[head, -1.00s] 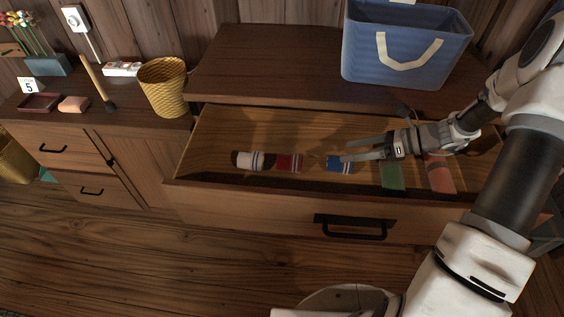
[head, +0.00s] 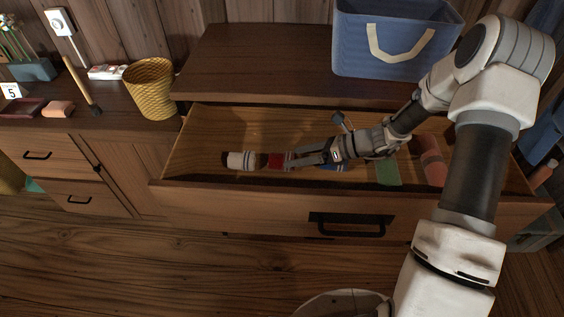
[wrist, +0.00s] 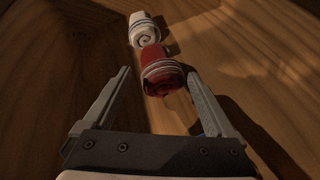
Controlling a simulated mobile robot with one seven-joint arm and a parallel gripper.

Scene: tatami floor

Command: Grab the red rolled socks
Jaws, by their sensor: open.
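The red rolled socks (head: 276,160) lie in the open drawer, a small red roll with pale stripes at one end. In the wrist view the red socks (wrist: 160,70) lie ahead of and between the two fingertips of my gripper (wrist: 158,72), with a gap on each side. In the head view my gripper (head: 290,161) is inside the drawer, its fingers at the striped end of the red roll and partly covering it. My gripper is open and holds nothing.
White rolled socks (head: 241,160) lie just left of the red ones and also show in the wrist view (wrist: 143,28). Blue socks (head: 336,167) are mostly hidden under my gripper. The drawer front (head: 270,205) borders the near side.

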